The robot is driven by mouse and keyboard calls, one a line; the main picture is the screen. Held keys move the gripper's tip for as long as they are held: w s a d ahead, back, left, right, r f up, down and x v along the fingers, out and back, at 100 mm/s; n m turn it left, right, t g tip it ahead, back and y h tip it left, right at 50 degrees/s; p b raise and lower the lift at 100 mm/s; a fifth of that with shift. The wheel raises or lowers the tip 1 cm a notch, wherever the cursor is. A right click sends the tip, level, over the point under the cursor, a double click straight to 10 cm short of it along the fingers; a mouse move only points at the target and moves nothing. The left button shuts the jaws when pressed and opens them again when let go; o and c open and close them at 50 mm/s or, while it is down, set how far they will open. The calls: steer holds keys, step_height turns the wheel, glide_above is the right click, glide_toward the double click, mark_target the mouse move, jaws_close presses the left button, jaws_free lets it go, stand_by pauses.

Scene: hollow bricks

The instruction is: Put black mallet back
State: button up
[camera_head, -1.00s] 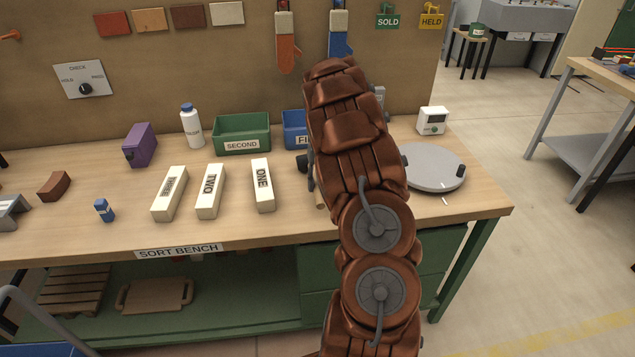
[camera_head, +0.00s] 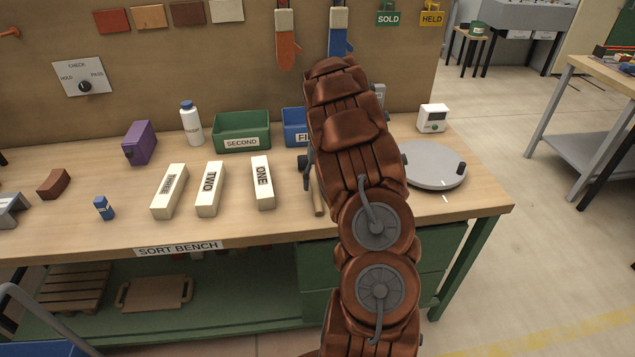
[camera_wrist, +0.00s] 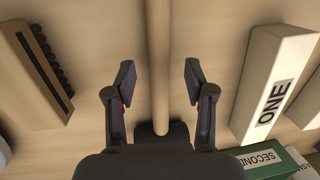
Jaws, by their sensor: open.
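The black mallet lies on the sort bench. Its pale wooden handle (camera_head: 318,196) shows beside my arm in the head view, with part of the dark head (camera_head: 303,162) above it. In the wrist view the handle (camera_wrist: 159,40) runs down the middle to the dark head (camera_wrist: 145,130), which is partly covered by my gripper's body. My gripper (camera_wrist: 159,82) is open, with one finger on each side of the handle and a visible gap on both sides.
White blocks marked ONE (camera_head: 263,184) and TWO (camera_head: 209,190) and another stand left of the mallet. Green (camera_head: 262,133) and blue (camera_head: 291,128) bins stand behind. A grey round plate (camera_head: 432,170) is at right. In the wrist view a wooden block with dark knobs (camera_wrist: 28,85) lies left.

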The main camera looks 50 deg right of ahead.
step_height(320, 180, up, 12)
steer(key=d, duration=0.2)
stand_by(0.4)
steer(key=shift+w+f, duration=0.1)
stand_by(0.4)
steer(key=s+a+r+n+g+h, duration=0.1)
steer(key=s+a+r, duration=0.25)
steer(key=a, duration=0.85)
steer(key=s+a+r+n, duration=0.25)
steer(key=s+a, duration=0.25)
steer(key=a, duration=0.7)
steer(key=s+a+f+n, duration=0.2)
steer(key=s+a, duration=0.5)
steer(key=s, duration=0.3)
steer(key=s+a+f+n+h, duration=0.1)
steer(key=s+a+f+n, duration=0.1)
steer(key=s+a, duration=0.5)
steer(key=s, duration=0.4)
steer(key=shift+a+g, duration=0.15)
steer(key=shift+g, duration=0.15)
